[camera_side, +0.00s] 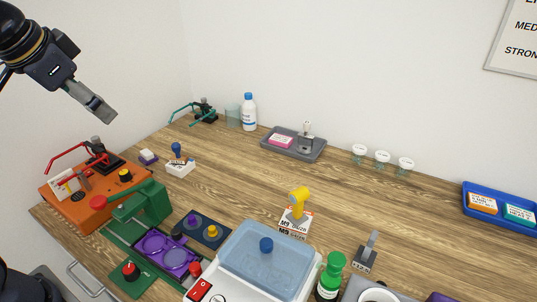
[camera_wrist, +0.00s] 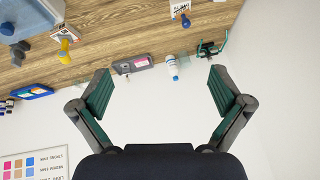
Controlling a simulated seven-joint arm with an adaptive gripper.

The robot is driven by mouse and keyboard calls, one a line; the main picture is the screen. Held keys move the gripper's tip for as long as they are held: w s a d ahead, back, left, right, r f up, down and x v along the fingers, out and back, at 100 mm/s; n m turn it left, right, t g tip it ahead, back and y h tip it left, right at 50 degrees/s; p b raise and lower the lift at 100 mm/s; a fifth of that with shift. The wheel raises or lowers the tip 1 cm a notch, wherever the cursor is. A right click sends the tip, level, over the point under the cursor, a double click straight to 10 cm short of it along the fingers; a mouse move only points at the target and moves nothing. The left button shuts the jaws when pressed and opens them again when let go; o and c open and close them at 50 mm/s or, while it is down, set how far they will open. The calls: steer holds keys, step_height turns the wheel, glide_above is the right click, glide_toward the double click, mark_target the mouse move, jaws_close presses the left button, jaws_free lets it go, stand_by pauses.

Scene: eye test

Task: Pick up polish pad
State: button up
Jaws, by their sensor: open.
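No pad is clearly marked as the polish pad. A pink flat block (camera_side: 281,141) lies on the left of a grey tray (camera_side: 293,152) at the back of the table; it also shows in the wrist view (camera_wrist: 141,62). Orange (camera_side: 483,203) and teal (camera_side: 520,215) labelled blocks lie in a blue tray (camera_side: 500,222) at the far right. I cannot tell which is the pad. My gripper (camera_side: 108,115) is high at the upper left, above the table; in the wrist view (camera_wrist: 160,88) its fingers are spread and empty.
A white bottle (camera_side: 249,112) and a clear beaker (camera_side: 232,117) stand at the back. An orange station (camera_side: 75,205), a green press (camera_side: 148,200) and a blue-lidded machine (camera_side: 266,262) fill the front. Several cups (camera_side: 382,159) stand along the wall. The middle tabletop is fairly clear.

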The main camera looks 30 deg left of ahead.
steer(key=s+d+f, duration=0.2)
steer(key=s+f, duration=0.1)
steer(key=f, duration=0.1)
steer(key=s+d+f+n+h, duration=0.1)
steer(key=s+f, duration=0.2)
steer(key=f, duration=0.1)
steer(key=shift+s+d+f+h, duration=0.15)
steer(key=shift+s+d+h, duration=0.15)
steer(key=shift+d, duration=0.05)
steer(key=c, duration=0.4)
steer(key=shift+o, duration=0.2)
steer(key=shift+n, duration=0.3)
